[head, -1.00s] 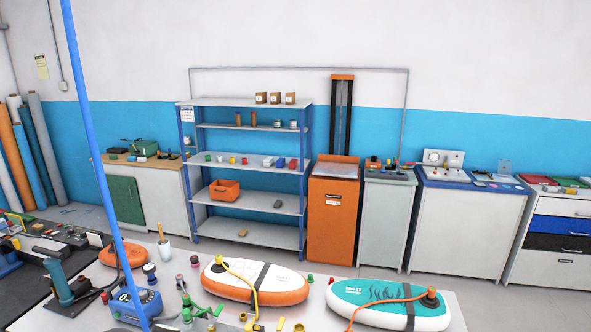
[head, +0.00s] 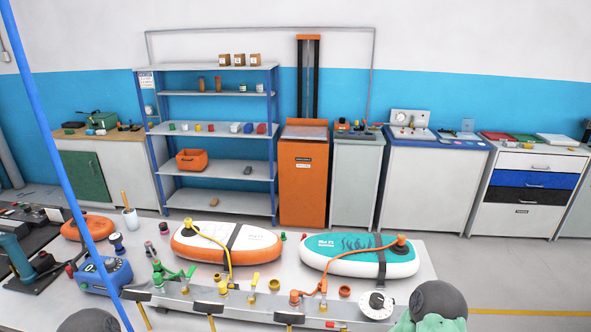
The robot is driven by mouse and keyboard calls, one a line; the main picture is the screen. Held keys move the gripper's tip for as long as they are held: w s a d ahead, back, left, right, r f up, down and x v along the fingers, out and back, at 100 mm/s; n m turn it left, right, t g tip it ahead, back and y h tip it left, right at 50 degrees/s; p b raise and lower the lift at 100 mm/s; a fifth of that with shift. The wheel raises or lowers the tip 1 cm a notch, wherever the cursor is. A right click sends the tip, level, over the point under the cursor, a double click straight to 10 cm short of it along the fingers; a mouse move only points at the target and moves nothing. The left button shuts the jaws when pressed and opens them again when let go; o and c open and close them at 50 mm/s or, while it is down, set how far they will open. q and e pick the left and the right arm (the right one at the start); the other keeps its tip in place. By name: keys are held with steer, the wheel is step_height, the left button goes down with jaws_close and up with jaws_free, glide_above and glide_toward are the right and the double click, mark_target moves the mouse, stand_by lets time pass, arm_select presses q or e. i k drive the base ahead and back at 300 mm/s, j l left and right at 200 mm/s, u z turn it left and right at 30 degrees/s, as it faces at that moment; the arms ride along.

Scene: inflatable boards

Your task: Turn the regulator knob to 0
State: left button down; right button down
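A round white dial with a dark centre (head: 377,304) sits at the right end of the grey manifold bar (head: 262,305) at the front of the near table. It looks like the regulator knob. Its markings and pointer are too small to read, so I cannot tell its setting. A rounded dark grey and green part of my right arm shows just right of the dial, at the bottom edge. A dark rounded part of mine also shows at the bottom left. Neither gripper's fingers can be seen.
The near table (head: 425,268) holds a white and orange board (head: 205,243), a teal and white board (head: 340,262) with an orange hose, and a blue pump box (head: 103,277). A blue pole (head: 62,160) crosses the left. Open floor (head: 520,265) lies to the right.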

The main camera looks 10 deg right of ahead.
mark_target(376, 301)
steer(key=z, duration=1.25)
